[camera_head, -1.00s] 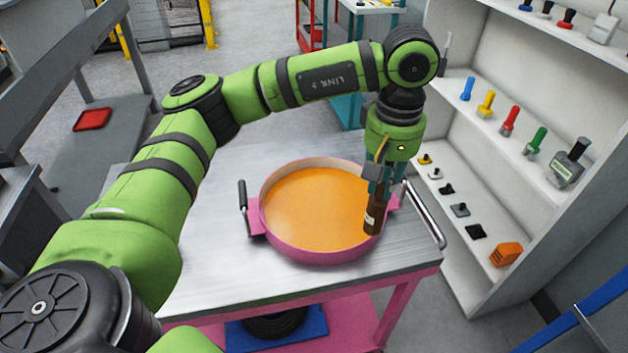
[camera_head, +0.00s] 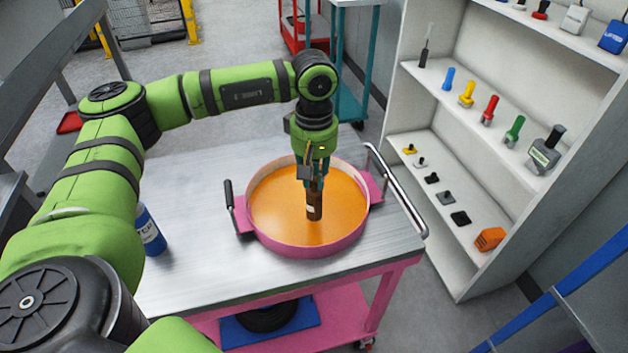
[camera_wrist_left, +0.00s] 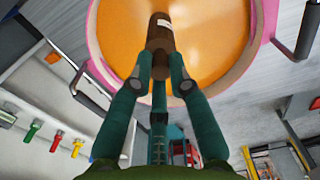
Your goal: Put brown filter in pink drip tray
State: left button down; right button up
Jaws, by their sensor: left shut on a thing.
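The brown filter (camera_head: 314,204) is a dark brown cylinder with a pale label. My left gripper (camera_head: 313,180) is shut on its upper end and holds it upright over the middle of the pink drip tray (camera_head: 300,249). In the left wrist view the filter (camera_wrist_left: 160,34) sticks out beyond the fingers (camera_wrist_left: 161,70), with the orange inside of the tray (camera_wrist_left: 215,45) behind it. I cannot tell whether the filter's lower end touches the tray floor. My right gripper is not in view.
The tray stands on a metal-topped pink cart (camera_head: 190,270) with a rail (camera_head: 400,195) at its right. A blue can (camera_head: 150,232) stands at the left beside my arm. A white shelf (camera_head: 440,270) with tools and small parts is at the right.

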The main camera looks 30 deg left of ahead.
aim_at(314, 190)
pick_arm(q)
notch_tip(314, 190, down, 2)
jog(key=shift+f+p, duration=0.2)
jog(key=shift+p, duration=0.3)
jog(key=shift+f, duration=0.35)
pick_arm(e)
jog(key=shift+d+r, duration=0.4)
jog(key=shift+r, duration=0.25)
pick_arm(q)
jog(key=shift+f, duration=0.1)
jog(key=shift+f, duration=0.15)
jog(key=c, duration=1.2)
grip_release()
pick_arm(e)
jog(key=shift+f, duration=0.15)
